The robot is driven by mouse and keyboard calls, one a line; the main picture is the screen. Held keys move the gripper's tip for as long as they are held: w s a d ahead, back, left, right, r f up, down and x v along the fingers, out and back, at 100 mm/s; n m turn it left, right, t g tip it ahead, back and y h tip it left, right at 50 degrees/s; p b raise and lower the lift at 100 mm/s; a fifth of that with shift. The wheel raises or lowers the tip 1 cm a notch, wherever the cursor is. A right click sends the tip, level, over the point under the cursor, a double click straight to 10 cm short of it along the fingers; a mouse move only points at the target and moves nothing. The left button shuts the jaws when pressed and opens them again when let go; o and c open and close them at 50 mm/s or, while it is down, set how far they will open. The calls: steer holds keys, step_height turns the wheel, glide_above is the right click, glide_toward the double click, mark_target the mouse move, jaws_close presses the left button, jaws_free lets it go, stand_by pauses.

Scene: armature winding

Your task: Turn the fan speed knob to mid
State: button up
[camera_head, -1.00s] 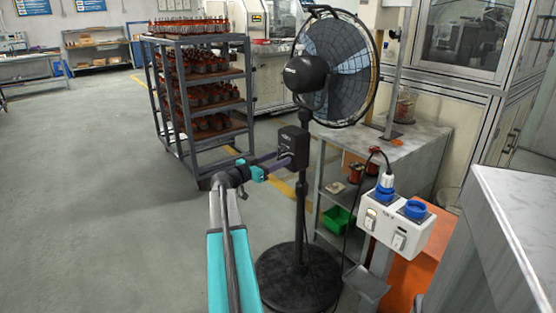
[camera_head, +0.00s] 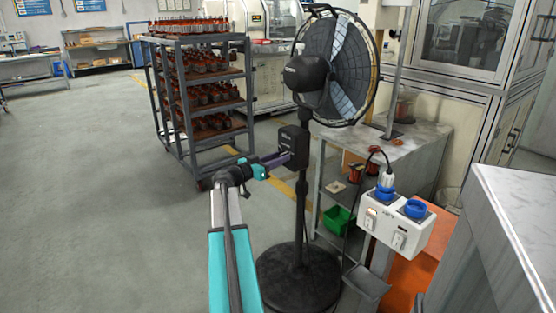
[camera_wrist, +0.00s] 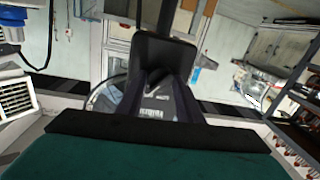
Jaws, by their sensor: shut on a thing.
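The pedestal fan (camera_head: 338,70) stands on a round black base, its head at the top of a dark pole. Its black control box (camera_head: 293,146) sits partway up the pole. My gripper (camera_head: 288,158) reaches the box from the left and is shut at its front face. In the wrist view the control box (camera_wrist: 165,55) fills the upper middle, and my gripper (camera_wrist: 157,82) has its fingertips together on the fan speed knob (camera_wrist: 156,76). The knob is mostly hidden between the fingers, and its setting cannot be read.
A wheeled rack (camera_head: 200,90) of wound parts stands behind on the left. A grey workbench (camera_head: 400,150) is right of the pole. A white socket box (camera_head: 398,232) with blue plugs and a pale table (camera_head: 515,220) are at the right. The floor at left is open.

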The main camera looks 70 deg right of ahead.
steer(key=shift+n+b, duration=0.55)
steer(key=shift+n, duration=1.05)
steer(key=o, duration=1.1)
steer(key=shift+c, duration=0.2)
steer(key=shift+a, duration=0.1)
steer(key=v, duration=1.3)
steer(key=shift+w+a+r+p, duration=0.2)
steer(key=shift+a+p, duration=0.05)
steer(key=shift+p, duration=0.1)
